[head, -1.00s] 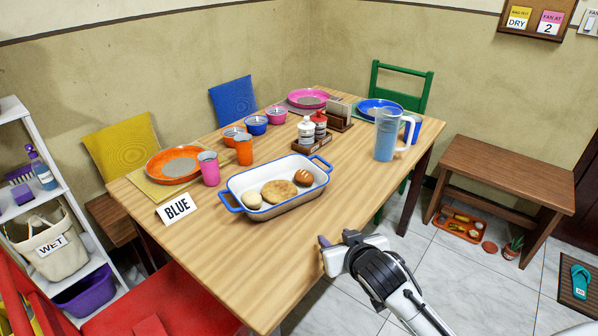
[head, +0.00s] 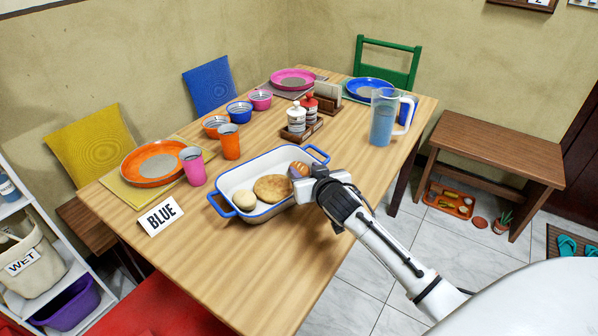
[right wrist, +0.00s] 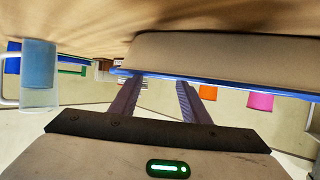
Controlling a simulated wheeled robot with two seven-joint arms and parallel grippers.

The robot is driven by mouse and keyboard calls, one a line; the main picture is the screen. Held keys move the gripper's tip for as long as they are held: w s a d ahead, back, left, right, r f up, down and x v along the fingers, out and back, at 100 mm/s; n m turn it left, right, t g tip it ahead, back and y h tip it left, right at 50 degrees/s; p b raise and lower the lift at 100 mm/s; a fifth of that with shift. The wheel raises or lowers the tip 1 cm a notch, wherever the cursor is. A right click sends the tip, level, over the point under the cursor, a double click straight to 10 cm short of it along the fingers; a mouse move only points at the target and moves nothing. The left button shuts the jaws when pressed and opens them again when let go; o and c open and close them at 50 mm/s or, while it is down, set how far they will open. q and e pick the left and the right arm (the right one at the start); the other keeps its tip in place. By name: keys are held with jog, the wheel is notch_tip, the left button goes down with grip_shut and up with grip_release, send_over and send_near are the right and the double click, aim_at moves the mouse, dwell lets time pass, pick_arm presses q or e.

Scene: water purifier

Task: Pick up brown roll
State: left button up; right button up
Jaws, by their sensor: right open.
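The brown roll (head: 300,166) lies at the right end of the white baking dish (head: 236,181) with blue rim and handles, on the table. In the head view its near side is hidden by my right gripper (head: 297,177), which is at the dish's near right edge, close to the roll. Whether they touch I cannot tell. In the right wrist view, my right gripper (right wrist: 157,92) has its two fingers apart with nothing seen between them; the dish's outer wall (right wrist: 220,55) shows beyond and the roll does not show. My left gripper is not in view.
A flat round bread (head: 272,188) and a pale bun (head: 244,200) share the dish. A shaker caddy (head: 303,131) stands behind it, a blue pitcher (head: 383,118) to the right, and a BLUE sign (head: 161,216) to the left. The table's front is clear.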

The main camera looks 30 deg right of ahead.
aim_at(300, 167)
jog(key=shift+x, duration=2.25)
jog(key=shift+f, duration=0.25)
jog(key=c, duration=0.7)
